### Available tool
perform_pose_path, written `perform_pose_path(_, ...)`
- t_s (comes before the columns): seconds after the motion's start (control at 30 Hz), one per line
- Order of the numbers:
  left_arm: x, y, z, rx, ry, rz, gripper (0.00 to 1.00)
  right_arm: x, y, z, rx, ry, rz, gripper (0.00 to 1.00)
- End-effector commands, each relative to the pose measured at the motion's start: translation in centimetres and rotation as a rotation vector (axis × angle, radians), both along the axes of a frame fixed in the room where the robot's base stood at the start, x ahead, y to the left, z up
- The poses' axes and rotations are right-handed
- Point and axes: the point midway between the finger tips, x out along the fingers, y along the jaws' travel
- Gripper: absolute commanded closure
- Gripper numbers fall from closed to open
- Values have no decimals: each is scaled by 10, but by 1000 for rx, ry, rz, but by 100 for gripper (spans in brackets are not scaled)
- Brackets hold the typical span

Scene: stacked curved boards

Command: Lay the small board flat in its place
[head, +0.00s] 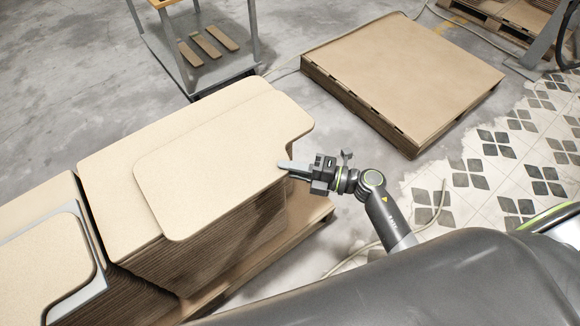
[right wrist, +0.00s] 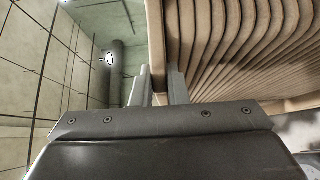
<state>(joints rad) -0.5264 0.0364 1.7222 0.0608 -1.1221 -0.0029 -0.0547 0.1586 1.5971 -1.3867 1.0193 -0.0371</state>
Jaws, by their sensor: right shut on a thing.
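The small board (head: 220,155) is a light tan panel with rounded corners and a notch at its right end. In the head view it lies over the top of the large stack of boards (head: 115,165), turned slightly and overhanging the stack's front and right sides. My right gripper (head: 286,166) is shut on its right edge. In the right wrist view the board's edge (right wrist: 157,45) is between the two fingers (right wrist: 158,88), with the curved stack (right wrist: 240,45) close beside it. Whether the board touches the stack cannot be told. My left gripper is out of view.
A second stack (head: 40,260) with a grey-edged top stands at the lower left. A low, wide cardboard-covered pallet load (head: 400,75) lies at the upper right. A metal cart (head: 205,50) with small wooden strips stands behind.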

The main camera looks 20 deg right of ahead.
Motion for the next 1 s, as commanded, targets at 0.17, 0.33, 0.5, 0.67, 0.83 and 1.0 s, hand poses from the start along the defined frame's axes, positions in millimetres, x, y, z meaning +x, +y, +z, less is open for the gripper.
perform_pose_path(0.17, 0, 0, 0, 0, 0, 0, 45, 1, 1, 2, 4, -4, 1, 68)
perform_pose_path(0.33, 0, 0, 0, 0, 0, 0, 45, 0, 0, 1, 3, -2, 0, 68)
perform_pose_path(0.5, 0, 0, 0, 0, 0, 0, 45, 0, 0, 0, 1, -1, 0, 68)
perform_pose_path(0.67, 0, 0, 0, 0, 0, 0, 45, 0, 0, -2, 1, 0, 0, 68)
perform_pose_path(0.83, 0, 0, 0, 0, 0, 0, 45, 0, 0, -3, 1, 0, 0, 68)
perform_pose_path(1.0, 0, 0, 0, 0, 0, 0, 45, 0, 0, -3, 1, 0, 0, 68)
